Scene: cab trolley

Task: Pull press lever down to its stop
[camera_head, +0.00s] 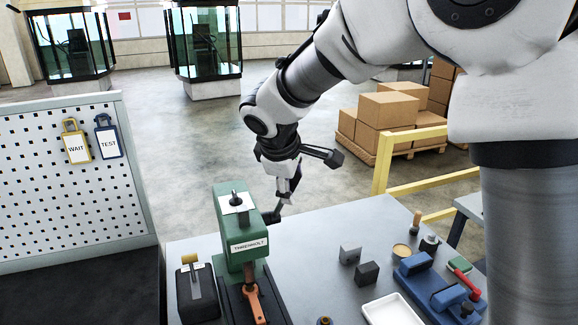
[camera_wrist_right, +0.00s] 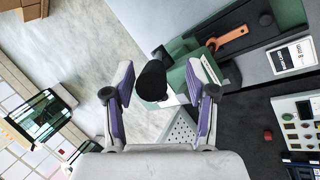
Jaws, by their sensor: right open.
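The green press (camera_head: 238,235), labelled THRENHOLT, stands upright on the grey table. It also shows in the wrist view (camera_wrist_right: 190,75). The black lever grip (camera_head: 270,217) is on the right side of the press, and in the wrist view it appears nearly end-on as a dark cylinder (camera_wrist_right: 151,80). My right gripper (camera_head: 286,192) is beside the press, above the grip. In the wrist view its purple-padded fingers (camera_wrist_right: 162,95) are open, one on each side of the grip, with gaps visible. The lever's arm is mostly hidden. My left gripper is not in view.
An orange tool (camera_head: 254,303) lies at the press's front. A black box with a yellow knob (camera_head: 196,285) stands left. Grey blocks (camera_head: 367,273), a white tray (camera_head: 392,312) and a blue fixture (camera_head: 432,285) lie right. A white pegboard (camera_head: 70,185) stands left.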

